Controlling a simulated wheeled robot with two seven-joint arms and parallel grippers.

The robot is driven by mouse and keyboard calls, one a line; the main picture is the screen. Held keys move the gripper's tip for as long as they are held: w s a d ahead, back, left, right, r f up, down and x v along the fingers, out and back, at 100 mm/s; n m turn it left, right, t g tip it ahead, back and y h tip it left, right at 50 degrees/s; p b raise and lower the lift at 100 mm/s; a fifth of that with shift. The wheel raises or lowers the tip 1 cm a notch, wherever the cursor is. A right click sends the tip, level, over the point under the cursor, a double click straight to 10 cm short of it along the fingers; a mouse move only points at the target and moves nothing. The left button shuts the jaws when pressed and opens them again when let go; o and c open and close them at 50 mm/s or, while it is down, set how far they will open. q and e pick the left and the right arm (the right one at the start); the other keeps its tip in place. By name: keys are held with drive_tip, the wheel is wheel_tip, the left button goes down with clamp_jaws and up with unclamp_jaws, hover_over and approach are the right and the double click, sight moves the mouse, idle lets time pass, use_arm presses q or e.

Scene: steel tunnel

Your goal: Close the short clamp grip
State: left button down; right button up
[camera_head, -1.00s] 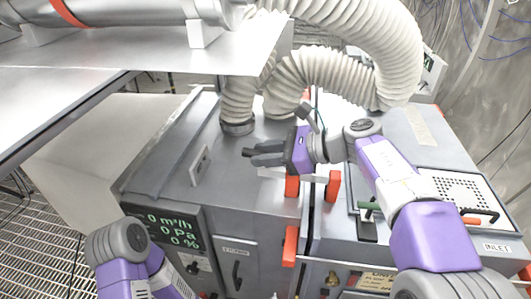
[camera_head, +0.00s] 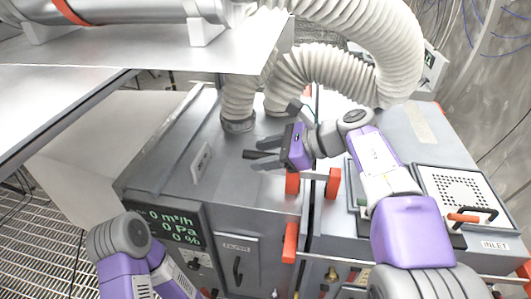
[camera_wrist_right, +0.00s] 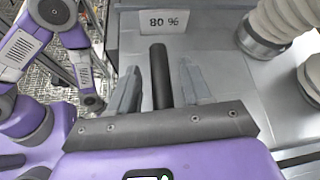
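A black rod-shaped grip (camera_wrist_right: 160,75) sticks out between the fingers of my right gripper (camera_wrist_right: 158,85) in the right wrist view. It looks like the clamp grip, but its base is hidden behind the gripper. The fingers are open, one on each side, with gaps between them and the rod. In the head view the right gripper (camera_head: 267,154) is over the grey machine's top, and the black grip (camera_head: 250,154) shows its tip between the fingers. Orange clamp parts (camera_head: 292,183) stand just below the gripper. My left gripper is not in view; only arm links show at lower left.
The grey machine (camera_head: 160,165) fills the middle, with a green readout (camera_head: 172,228) on its front. White corrugated hoses (camera_head: 330,75) rise close behind the right gripper. A steel shelf (camera_head: 150,60) overhangs at upper left. A perforated plate (camera_head: 458,190) lies at right.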

drive_tip(key=v, duration=0.7)
drive_tip(key=shift+s+d+r, duration=0.1)
drive_tip(key=shift+d+r, duration=0.05)
drive_tip(key=shift+d, duration=0.1)
drive_tip(key=shift+a, duration=0.1)
drive_tip(key=x, duration=0.7)
drive_tip(key=shift+a+f, duration=0.2)
drive_tip(key=shift+f, duration=0.05)
drive_tip(key=shift+d+r+y+b, duration=0.1)
drive_tip(key=shift+r+y+b, duration=0.25)
drive_tip(key=shift+y, duration=0.25)
drive_tip(key=shift+v, duration=1)
